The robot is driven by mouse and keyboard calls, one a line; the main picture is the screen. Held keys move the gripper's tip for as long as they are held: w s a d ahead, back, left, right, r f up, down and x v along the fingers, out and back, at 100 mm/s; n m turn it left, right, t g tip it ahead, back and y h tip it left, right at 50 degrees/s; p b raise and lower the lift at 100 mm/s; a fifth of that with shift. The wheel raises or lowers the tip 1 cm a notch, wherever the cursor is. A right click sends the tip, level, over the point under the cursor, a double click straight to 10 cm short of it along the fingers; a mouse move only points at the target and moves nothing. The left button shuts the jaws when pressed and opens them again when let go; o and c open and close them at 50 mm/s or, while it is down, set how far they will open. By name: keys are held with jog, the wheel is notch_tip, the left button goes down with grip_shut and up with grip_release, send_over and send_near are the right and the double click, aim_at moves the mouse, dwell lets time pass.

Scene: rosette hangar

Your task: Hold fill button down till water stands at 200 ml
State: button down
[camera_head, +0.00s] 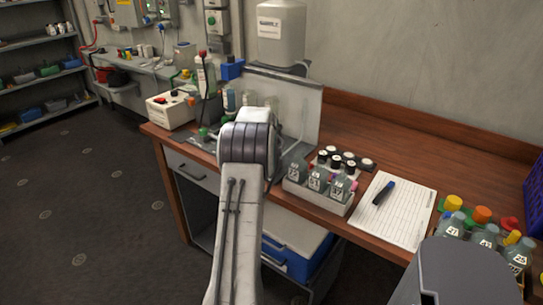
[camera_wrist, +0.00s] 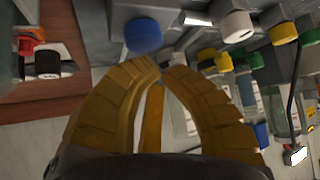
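My gripper (camera_wrist: 161,67) shows in the wrist view as curved yellow fingers with their tips drawn together and nothing seen between them. A round blue knob or button (camera_wrist: 143,35) is just beyond the tips; whether they touch cannot be told. Which part is the fill button cannot be told. In the head view my arm reaches over the bench to a grey-backed station (camera_head: 300,98), hiding the gripper and part of the station. A white tank (camera_head: 281,35) is above it. No water level or 200 ml mark can be read.
A white box (camera_head: 170,110) is at the left end. More bottles (camera_head: 487,238) stand at right.

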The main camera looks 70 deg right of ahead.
jog(key=shift+f+b, duration=0.8)
jog(key=shift+f, duration=0.15)
dwell(1.5)
jog(key=shift+r, duration=0.2)
jog(key=shift+r+p, duration=0.6)
jog(key=shift+r, duration=0.25)
jog(key=shift+r, duration=0.1)
jog(key=shift+r+p, duration=1.7)
jog(key=shift+r, duration=0.7)
